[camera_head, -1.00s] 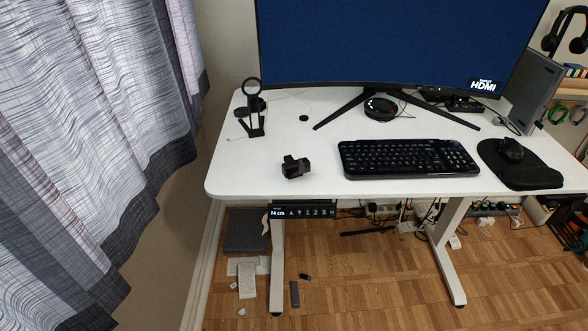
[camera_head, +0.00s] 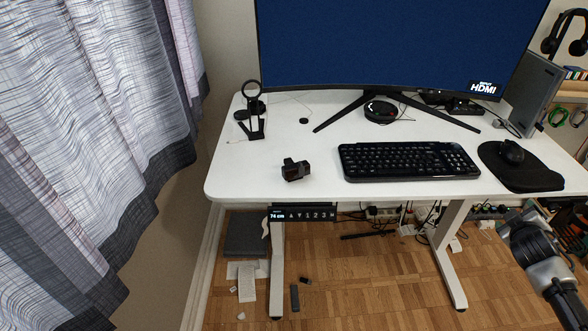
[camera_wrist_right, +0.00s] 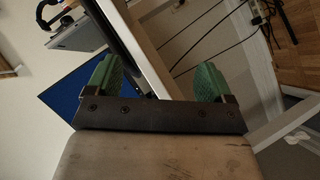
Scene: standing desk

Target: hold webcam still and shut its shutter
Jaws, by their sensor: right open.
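The black webcam (camera_head: 296,170) sits on the white desk (camera_head: 240,178), left of the keyboard and near the front edge. It is too small to tell how its shutter stands. My right gripper is open and empty in the right wrist view (camera_wrist_right: 158,82), with green pads on its two fingers. In the head view my right arm shows at the lower right, in front of the desk and far from the webcam. My left gripper is not in view.
A black keyboard (camera_head: 408,161) and a mouse (camera_head: 511,152) on a dark mat lie to the right. A monitor (camera_head: 390,45) stands behind. A black ring stand (camera_head: 255,118) is at the back left. The desk around the webcam is clear.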

